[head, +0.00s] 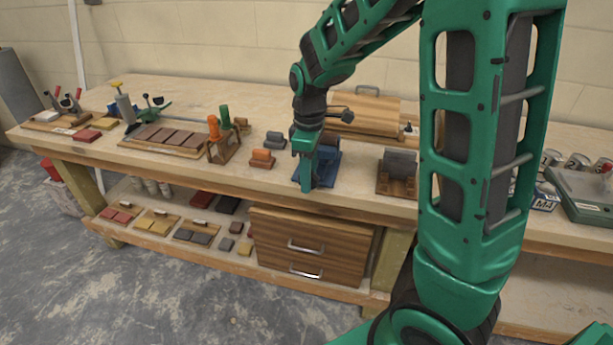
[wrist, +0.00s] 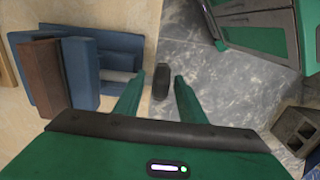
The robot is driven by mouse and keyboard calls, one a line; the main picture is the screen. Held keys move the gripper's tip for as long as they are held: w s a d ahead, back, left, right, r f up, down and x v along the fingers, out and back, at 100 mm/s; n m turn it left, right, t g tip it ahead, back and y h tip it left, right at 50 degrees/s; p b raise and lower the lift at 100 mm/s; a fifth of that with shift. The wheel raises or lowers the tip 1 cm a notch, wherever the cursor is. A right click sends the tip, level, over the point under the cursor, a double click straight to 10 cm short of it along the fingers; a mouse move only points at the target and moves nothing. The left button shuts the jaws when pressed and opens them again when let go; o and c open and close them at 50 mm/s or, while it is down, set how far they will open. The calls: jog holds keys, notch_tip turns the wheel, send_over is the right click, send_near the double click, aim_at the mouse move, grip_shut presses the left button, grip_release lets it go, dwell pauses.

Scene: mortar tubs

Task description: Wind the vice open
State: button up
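The blue vice (head: 326,168) stands at the front edge of the workbench, partly hidden behind my gripper (head: 306,182) in the head view. In the wrist view the vice (wrist: 82,72) lies to the left, with a brown block (wrist: 40,78) beside its blue jaw. A pale screw (wrist: 116,76) runs from the vice towards my fingers. A dark handle piece (wrist: 161,82) sits between the two green fingers of my gripper (wrist: 160,78). The fingers are apart, with gaps visible on both sides of the piece.
An orange-topped block (head: 262,158) is left of the vice, and a grey block on a brown base (head: 397,172) is to the right. A wooden drawer unit (head: 310,245) sits below the bench top. The floor in front is clear.

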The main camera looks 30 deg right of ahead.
jog(key=shift+f, duration=0.1)
grip_shut()
dwell(0.3)
jog(key=g+h, duration=0.3)
jog(key=shift+w+a+h, duration=0.25)
jog(key=shift+a+h, duration=0.05)
jog(key=shift+a, duration=0.05)
jog(key=g+h, duration=0.2)
jog(key=h, duration=0.1)
jog(key=shift+w+a+f+g, duration=0.1)
jog(key=shift+w+f+g, duration=0.1)
jog(key=shift+g, duration=0.1)
jog(key=shift+w+f+g+h, duration=0.1)
jog(key=shift+f+g+h, duration=0.05)
jog(key=shift+g+h, duration=1.45)
jog(key=shift+f+g+h, duration=0.2)
jog(key=shift+g+h, duration=0.8)
jog(key=shift+h, duration=0.8)
